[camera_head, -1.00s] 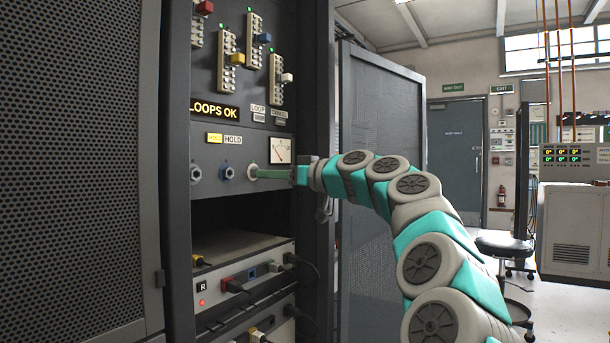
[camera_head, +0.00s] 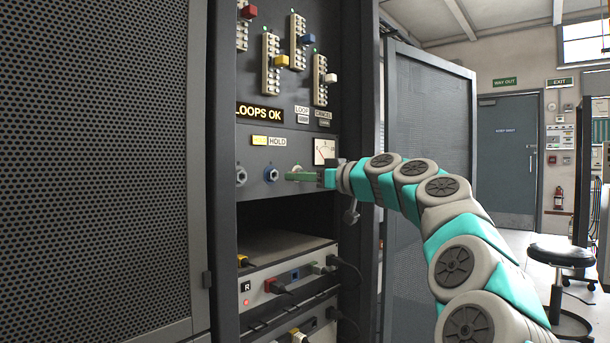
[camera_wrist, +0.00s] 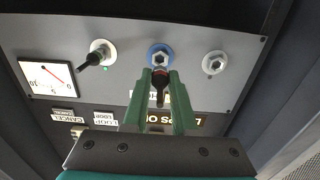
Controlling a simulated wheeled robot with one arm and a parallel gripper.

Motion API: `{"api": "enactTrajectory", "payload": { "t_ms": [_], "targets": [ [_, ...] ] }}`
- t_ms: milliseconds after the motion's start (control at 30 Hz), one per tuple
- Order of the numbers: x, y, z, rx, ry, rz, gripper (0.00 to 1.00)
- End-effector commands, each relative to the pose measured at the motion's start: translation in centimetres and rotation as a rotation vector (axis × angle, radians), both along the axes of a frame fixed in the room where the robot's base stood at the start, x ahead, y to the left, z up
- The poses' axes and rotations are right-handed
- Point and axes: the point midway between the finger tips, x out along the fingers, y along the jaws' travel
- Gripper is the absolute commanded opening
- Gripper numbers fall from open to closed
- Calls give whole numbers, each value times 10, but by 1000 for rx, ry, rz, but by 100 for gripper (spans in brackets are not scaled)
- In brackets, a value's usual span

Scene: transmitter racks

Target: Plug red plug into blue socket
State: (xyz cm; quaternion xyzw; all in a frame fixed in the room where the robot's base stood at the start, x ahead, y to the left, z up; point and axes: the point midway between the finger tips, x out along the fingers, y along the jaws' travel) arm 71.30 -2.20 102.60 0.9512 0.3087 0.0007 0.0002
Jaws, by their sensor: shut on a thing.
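My gripper (camera_wrist: 160,92) is shut on a small dark plug with a red part (camera_wrist: 160,86), seen between the green fingertips in the wrist view. The plug is in front of the blue-ringed socket (camera_wrist: 161,54), apparently with a gap. The blue-ringed socket also shows in the head view (camera_head: 271,174), just left of my gripper (camera_head: 288,176). In the head view the fingers hide the held plug and partly cover the rightmost socket (camera_head: 296,168).
A pale socket (camera_wrist: 98,52) with a black stem is on one side, and a plain pale socket (camera_wrist: 214,63) on the other. A gauge (camera_head: 325,151) is above right. An open bay lies between.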

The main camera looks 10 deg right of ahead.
Motion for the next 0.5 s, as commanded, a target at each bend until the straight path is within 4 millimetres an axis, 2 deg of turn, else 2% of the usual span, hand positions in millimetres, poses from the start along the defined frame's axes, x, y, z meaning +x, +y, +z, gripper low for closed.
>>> {"api": "enactTrajectory", "payload": {
  "t_ms": [300, 500],
  "targets": [
    [23, 17, 1, 0, 3, 1, 0],
    [29, 22, 0, 0, 1, 2, 0]
  ]
}}
